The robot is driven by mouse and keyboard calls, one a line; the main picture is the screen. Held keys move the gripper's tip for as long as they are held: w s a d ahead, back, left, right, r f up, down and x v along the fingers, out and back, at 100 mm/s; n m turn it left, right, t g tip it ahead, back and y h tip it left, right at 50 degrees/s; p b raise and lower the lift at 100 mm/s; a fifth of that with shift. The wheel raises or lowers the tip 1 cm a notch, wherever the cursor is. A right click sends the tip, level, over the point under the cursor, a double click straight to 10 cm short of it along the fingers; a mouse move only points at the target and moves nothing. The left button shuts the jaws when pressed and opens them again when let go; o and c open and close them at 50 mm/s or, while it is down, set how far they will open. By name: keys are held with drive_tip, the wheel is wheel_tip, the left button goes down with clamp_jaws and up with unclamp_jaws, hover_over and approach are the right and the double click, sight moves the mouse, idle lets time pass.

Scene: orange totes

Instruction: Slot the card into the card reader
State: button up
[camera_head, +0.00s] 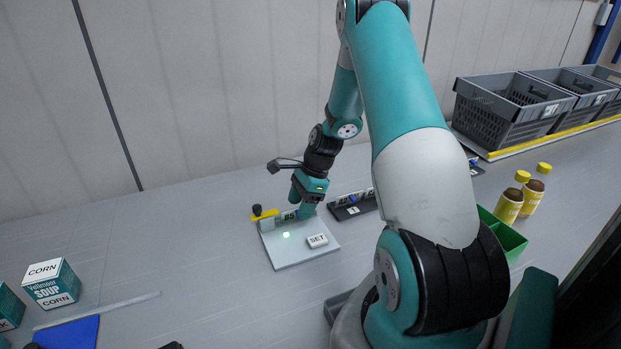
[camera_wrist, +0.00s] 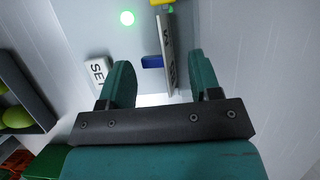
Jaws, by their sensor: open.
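The card reader (camera_head: 300,252) looks to be the pale grey plate with a lit green light and a white SET block, in the middle of the table. Its plate also shows in the wrist view (camera_wrist: 92,22). My gripper (camera_head: 305,209) points down at the plate's back edge. In the wrist view my gripper (camera_wrist: 160,75) is open, with fingers apart. A thin upright lettered panel (camera_wrist: 168,55) stands between the fingers, nearer the right one, with a small blue piece (camera_wrist: 152,61) beside it. I cannot tell whether this panel is the card or part of the reader.
A yellow piece with a black knob (camera_head: 258,211) is at the plate's back left. A dark holder (camera_head: 352,205) stands right of the plate. Yellow-capped bottles (camera_head: 508,205), a green bin (camera_head: 508,238) and grey crates (camera_head: 510,105) are at right. A soup box (camera_head: 52,284) is at left.

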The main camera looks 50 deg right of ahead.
drive_tip(key=v, duration=1.6)
drive_tip(key=shift+r+b, duration=0.2)
drive_tip(key=shift+b, duration=0.25)
drive_tip(key=shift+d, duration=0.1)
